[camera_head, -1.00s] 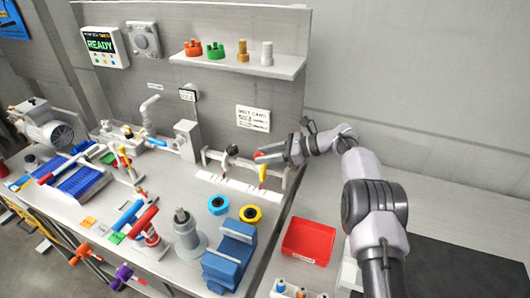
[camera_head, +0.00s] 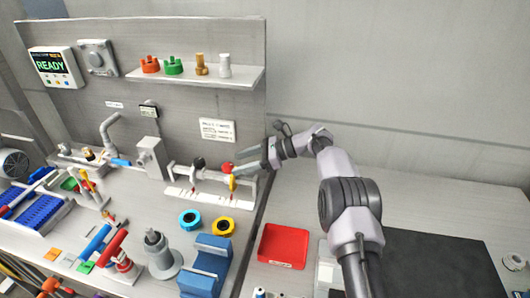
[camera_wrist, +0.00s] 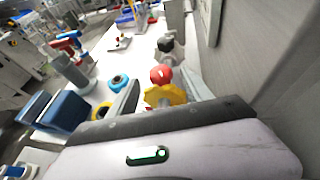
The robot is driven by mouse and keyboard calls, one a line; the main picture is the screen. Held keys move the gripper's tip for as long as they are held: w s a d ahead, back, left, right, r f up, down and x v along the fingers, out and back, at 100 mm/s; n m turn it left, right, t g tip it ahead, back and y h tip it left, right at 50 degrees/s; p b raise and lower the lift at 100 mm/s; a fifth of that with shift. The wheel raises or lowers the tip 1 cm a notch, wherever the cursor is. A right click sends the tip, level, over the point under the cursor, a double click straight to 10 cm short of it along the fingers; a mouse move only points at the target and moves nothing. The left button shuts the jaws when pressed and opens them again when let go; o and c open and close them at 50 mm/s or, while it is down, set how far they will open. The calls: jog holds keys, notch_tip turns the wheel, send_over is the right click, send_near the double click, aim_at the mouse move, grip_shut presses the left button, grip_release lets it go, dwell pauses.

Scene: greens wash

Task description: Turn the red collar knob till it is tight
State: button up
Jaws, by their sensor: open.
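A small red knob (camera_head: 227,168) sits on a white pipe fixture near the back wall, above a yellow handle (camera_head: 232,184). In the wrist view the red knob (camera_wrist: 161,75) shows just beyond the yellow lobed wheel (camera_wrist: 165,96). My gripper (camera_head: 240,163) is open and reaches in from the right, close beside the red knob. In the wrist view the fingers (camera_wrist: 158,92) stand on either side of the yellow wheel, with the red knob past them. I cannot tell whether either finger touches anything.
A black knob (camera_head: 198,163) sits on the same fixture to the left. Blue and yellow rings (camera_head: 223,227), a blue vise (camera_head: 207,268) and a red tray (camera_head: 284,247) lie nearer. A shelf (camera_head: 190,78) hangs above.

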jog(key=s+p+v, duration=0.1)
jog(key=p+v, duration=0.2)
jog(key=v, duration=1.1)
jog(key=shift+w, duration=0.4)
